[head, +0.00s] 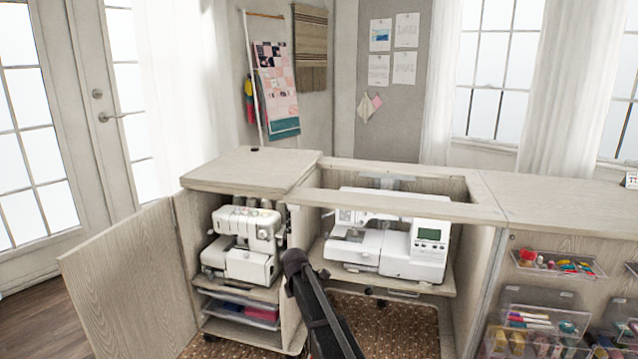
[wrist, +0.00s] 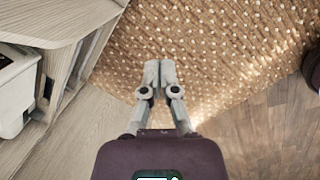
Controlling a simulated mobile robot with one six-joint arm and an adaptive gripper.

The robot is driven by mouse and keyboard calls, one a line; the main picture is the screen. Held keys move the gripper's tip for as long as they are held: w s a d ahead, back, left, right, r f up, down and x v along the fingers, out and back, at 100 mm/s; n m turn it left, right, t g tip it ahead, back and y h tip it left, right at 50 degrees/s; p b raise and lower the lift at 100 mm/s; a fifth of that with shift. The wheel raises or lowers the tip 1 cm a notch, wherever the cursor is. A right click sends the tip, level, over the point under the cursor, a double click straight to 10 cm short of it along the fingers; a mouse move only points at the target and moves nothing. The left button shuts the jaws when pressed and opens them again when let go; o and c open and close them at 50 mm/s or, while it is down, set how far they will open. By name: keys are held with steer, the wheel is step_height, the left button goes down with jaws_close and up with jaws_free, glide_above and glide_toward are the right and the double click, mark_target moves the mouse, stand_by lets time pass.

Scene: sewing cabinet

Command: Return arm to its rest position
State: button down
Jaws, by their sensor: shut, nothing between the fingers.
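My gripper (wrist: 159,70) is shut and empty in the wrist view, its two fingers together. It points down over a brown dotted rug (wrist: 215,50). My dark arm rises from the bottom middle of the head view, in front of the sewing cabinet (head: 400,208). My fingers cannot be made out in the head view. The cabinet's left door (head: 125,275) stands open. A serger (head: 245,255) sits on a shelf behind it. A white sewing machine (head: 395,245) sits in the middle opening.
The cabinet side and shelf edge (wrist: 60,95) are close on the left in the wrist view. Wood floor (wrist: 255,145) lies to the right. Clear bins of supplies (head: 540,322) hang on the cabinet's right part. The right countertop (head: 570,205) is mostly clear.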

steer(key=s+d+r+m+g+p, duration=0.1)
steer(key=s+d+r+m+p, duration=0.2)
steer(key=s+d+m, duration=1.05)
steer(key=s+d+r+m+g+p, duration=0.1)
steer(key=s+d+r+m+p, duration=0.1)
steer(key=s+d+m, duration=1.1)
steer(key=s+a+r+n+p, duration=0.1)
steer(key=a+r+p, duration=0.1)
steer(key=r+p, duration=1.7)
steer(key=s+a+r+n+p, duration=0.1)
steer(key=r+n+p, duration=0.1)
steer(key=r+p, duration=1.7)
steer(key=shift+s+a+y, duration=0.2)
steer(key=shift+a+y, duration=0.15)
steer(key=shift+y, duration=0.05)
